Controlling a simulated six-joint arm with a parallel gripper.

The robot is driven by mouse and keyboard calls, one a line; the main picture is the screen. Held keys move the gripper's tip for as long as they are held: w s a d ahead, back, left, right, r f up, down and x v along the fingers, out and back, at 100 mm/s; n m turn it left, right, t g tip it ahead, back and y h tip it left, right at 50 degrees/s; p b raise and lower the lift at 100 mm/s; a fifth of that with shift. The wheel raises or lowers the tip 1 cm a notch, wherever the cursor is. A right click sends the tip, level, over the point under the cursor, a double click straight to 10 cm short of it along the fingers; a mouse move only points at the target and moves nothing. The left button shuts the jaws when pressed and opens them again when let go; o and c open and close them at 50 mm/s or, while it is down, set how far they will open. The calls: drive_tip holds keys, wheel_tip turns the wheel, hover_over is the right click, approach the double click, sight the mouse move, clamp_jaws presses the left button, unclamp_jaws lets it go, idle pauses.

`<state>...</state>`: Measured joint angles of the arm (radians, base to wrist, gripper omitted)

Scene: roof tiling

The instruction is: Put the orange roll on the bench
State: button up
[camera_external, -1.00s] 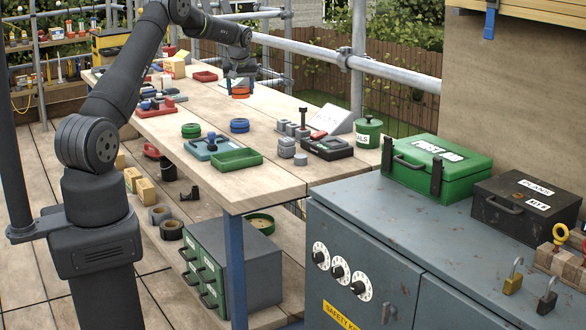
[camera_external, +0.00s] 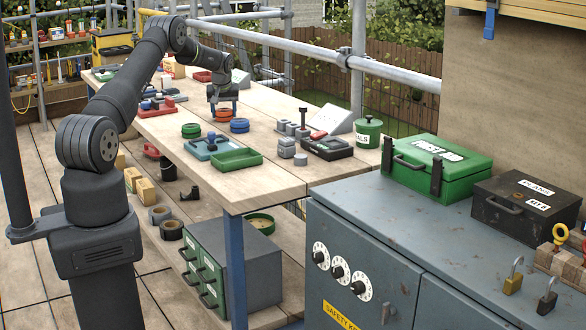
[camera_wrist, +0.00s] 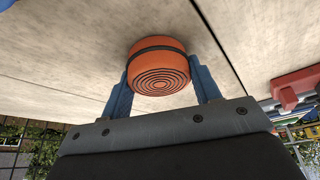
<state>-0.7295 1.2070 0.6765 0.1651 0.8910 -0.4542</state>
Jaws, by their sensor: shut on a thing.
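The orange roll (camera_external: 224,114) is at my gripper (camera_external: 224,106) over the bench (camera_external: 180,131), close behind the blue roll (camera_external: 239,125). In the wrist view the orange roll (camera_wrist: 157,67) has a dark band and a ringed end face. The two blue fingers of my gripper (camera_wrist: 160,82) are shut on its sides. The roll is at or very near the wooden bench top; I cannot tell whether it touches.
A blue tray (camera_external: 203,148) and a green tray (camera_external: 236,159) lie nearer. Bare wood surrounds the orange roll.

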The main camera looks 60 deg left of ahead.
drive_tip(key=shift+f, duration=0.1)
drive_tip(key=o, duration=1)
drive_tip(key=shift+o, duration=0.2)
drive_tip(key=v, duration=1.2)
